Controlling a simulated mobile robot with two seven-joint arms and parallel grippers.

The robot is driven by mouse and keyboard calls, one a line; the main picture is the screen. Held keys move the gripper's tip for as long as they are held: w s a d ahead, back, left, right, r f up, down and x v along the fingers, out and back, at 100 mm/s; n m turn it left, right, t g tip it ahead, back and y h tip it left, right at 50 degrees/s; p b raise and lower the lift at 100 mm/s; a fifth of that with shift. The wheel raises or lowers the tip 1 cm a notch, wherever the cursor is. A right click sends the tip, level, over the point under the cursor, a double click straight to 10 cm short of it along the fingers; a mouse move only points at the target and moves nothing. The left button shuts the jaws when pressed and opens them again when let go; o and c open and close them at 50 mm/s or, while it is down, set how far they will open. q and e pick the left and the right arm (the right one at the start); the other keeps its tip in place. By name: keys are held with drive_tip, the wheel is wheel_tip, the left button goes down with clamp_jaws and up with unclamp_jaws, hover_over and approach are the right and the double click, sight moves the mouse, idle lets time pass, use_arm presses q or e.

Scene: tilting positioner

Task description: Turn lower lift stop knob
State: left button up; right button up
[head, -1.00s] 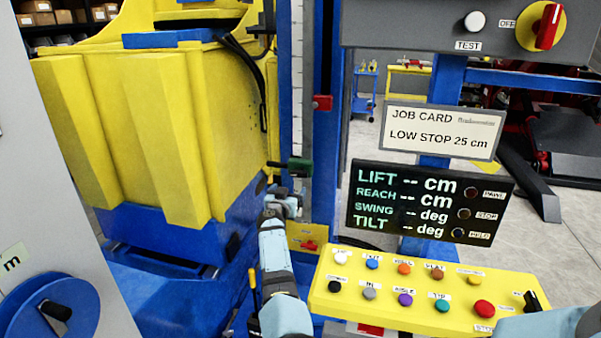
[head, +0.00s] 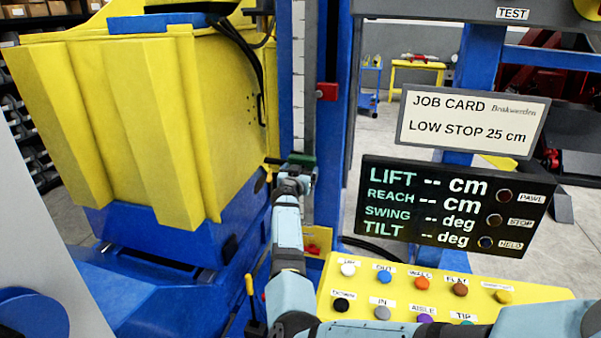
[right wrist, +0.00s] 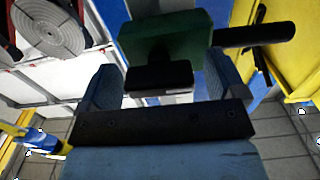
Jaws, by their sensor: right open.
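The lower lift stop is a dark green block (head: 301,160) on the white scale of the blue mast. In the right wrist view the green block (right wrist: 165,38) fills the upper middle, with a black bar (right wrist: 253,35) out to its right. A short black knob (right wrist: 160,78) shows just below the block. My right gripper (head: 295,178) is up at the stop. Its fingers are open, one on each side of the black knob (right wrist: 163,82); I cannot tell if they touch it. My left gripper is not in view.
The job card (head: 471,122) reads LOW STOP 25 cm. The display (head: 450,205) shows dashes for lift, reach, swing and tilt. A yellow button panel (head: 535,293) lies right of my arm. The large yellow bin (head: 130,120) stands close at left.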

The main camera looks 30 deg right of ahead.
drive_tip(key=shift+r, duration=0.1)
drive_tip(key=c, duration=0.9)
